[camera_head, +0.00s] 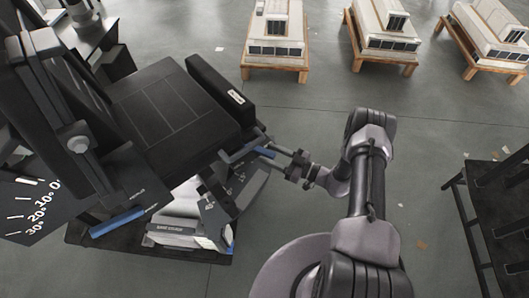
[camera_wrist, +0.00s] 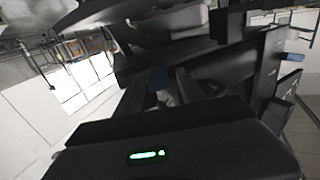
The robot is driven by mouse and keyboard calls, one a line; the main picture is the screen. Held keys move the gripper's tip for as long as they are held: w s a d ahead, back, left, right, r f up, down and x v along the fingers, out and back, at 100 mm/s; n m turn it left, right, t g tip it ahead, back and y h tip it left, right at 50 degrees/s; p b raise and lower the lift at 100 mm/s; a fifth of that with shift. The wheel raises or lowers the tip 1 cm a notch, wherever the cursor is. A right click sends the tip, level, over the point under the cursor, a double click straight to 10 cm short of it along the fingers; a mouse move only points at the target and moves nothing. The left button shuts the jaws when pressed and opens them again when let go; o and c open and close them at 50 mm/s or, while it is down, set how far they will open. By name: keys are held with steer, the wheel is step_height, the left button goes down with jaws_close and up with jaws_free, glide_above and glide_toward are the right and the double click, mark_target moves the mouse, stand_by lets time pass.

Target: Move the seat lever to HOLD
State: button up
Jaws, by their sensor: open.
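The dark seat (camera_head: 165,110) fills the left of the head view. A blue-tipped lever (camera_head: 264,152) sticks out from its right side, above a dark side plate (camera_head: 228,192) with small white marks too small to read. My gripper (camera_head: 283,158) is open at the lever, with its fingers close around or beside the blue part; I cannot tell whether they touch. In the wrist view a blue piece (camera_wrist: 157,80), probably the lever grip, shows just beyond the dark gripper housing (camera_wrist: 165,150) with its green light. The fingertips are not clear there. The lever's exact setting cannot be read.
A second blue handle (camera_head: 118,222) is at the seat's lower left, near an angle scale (camera_head: 35,210). A white base unit (camera_head: 185,230) stands under the seat. A dark rack (camera_head: 497,220) is at right. Models on wooden stands (camera_head: 275,72) line the back.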

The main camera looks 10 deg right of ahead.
mark_target(257, 149)
steer(key=shift+x, duration=1.35)
jaws_close()
stand_by(0.4)
